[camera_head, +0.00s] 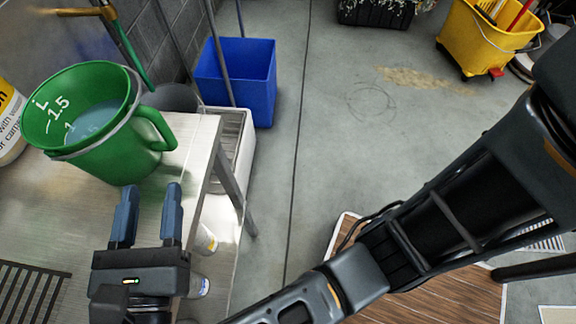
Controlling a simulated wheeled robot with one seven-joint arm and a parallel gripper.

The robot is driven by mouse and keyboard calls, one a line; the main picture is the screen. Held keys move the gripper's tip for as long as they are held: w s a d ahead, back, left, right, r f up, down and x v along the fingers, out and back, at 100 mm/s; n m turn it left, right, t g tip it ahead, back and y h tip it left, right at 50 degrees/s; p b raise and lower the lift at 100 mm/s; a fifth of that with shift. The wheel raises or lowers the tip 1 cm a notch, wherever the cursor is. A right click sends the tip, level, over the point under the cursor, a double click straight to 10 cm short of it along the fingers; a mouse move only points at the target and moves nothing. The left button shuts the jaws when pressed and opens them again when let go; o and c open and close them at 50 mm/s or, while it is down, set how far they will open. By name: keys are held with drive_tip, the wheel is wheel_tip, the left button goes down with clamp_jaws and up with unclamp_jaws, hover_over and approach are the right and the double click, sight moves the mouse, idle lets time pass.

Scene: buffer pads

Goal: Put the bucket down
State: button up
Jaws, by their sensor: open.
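The green bucket (112,158) stands on the metal table at the left in the head view. It is tilted in the picture by the camera angle, has white markings inside, holds some liquid, and its side handle points right. My gripper (147,190) is just in front of the bucket, on the near side. Its two blue fingers are apart with nothing between them. The fingertips look close to the bucket's lower wall; I cannot tell whether they touch it.
The table (60,220) has a grate (30,290) at near left. A white bottle (10,120) stands left of the bucket. A blue bin (240,80) and yellow mop bucket (485,40) stand on the floor. A brass tap (80,12) is behind. Open floor lies right of the table.

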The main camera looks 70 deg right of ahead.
drive_tip(key=s+d+r+n+t+y, duration=0.25)
drive_tip(key=s+d+n+t, duration=0.35)
drive_tip(key=n, duration=0.6)
drive_tip(key=s+d+r+n+t+y, duration=0.25)
drive_tip(key=d+n+t, duration=0.4)
drive_tip(key=n, duration=0.55)
drive_tip(key=s+f+n+g+y, duration=0.3)
drive_tip(key=s+n+y, duration=0.2)
drive_tip(key=n, duration=0.7)
drive_tip(key=s+f+n+g+y, duration=0.3)
drive_tip(key=s+n, duration=0.6)
drive_tip(key=n, duration=0.3)
drive_tip(key=f+y, duration=0.1)
drive_tip(key=y, duration=0.1)
drive_tip(key=shift+d+n+y, duration=0.2)
drive_tip(key=shift+n+y, duration=0.1)
drive_tip(key=shift+y, duration=0.1)
drive_tip(key=shift+g, duration=0.25)
drive_tip(key=shift+c, duration=0.5)
